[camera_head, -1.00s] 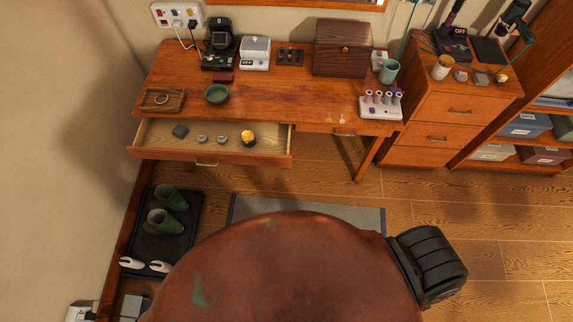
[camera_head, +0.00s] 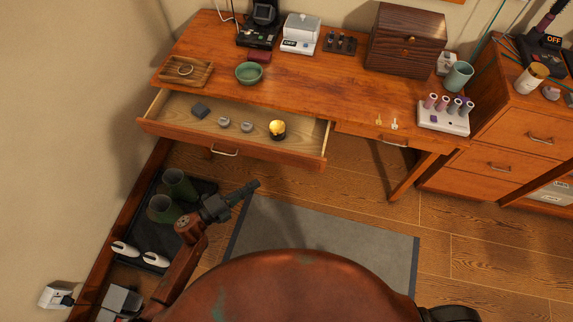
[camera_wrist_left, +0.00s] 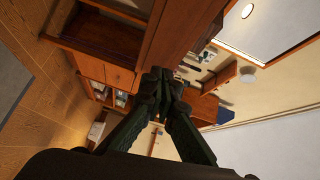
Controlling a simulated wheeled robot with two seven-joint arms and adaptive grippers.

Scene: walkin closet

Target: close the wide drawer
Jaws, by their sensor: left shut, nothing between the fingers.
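The wide drawer (camera_head: 290,151) under the left part of the wooden desk is pulled open in the head view, with a silver bar handle (camera_head: 224,153) on its front. A dark box, two small round pieces and a black-and-gold candle-like item lie inside it. My left gripper (camera_head: 252,187) is shut and empty, in front of and below the drawer front, apart from it. Its closed fingers (camera_wrist_left: 162,80) also show in the left wrist view, where the furniture appears tilted. My right gripper is not in view.
The desk top (camera_head: 330,80) holds a green bowl (camera_head: 249,73), a wooden chest (camera_head: 405,40) and a curler stand (camera_head: 444,114). A black tray (camera_head: 153,225) with green boots lies on the floor left of my arm. A grey mat (camera_head: 310,236) lies in front of the desk.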

